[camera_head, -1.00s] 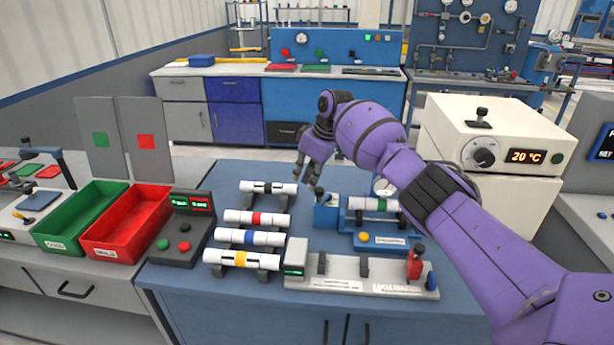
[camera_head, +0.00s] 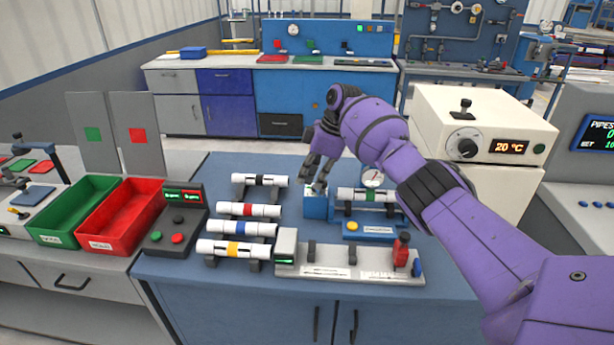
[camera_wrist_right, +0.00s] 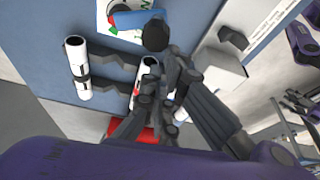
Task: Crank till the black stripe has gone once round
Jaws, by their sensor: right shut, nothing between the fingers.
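A white pipe with a black stripe (camera_head: 260,180) lies on dark supports at the back of the pipe row. A blue box (camera_head: 315,205) stands to its right, beside the blue tester (camera_head: 370,228) that holds a green-striped pipe (camera_head: 366,195). My left gripper is out of view.
Red (camera_head: 248,210), blue (camera_head: 241,229) and yellow (camera_head: 234,249) striped pipes lie in front of the black-striped one. A grey fixture (camera_head: 345,272) with a red clamp lies along the front. Green (camera_head: 75,212) and red (camera_head: 122,220) bins stand left, a cream oven (camera_head: 480,120) right.

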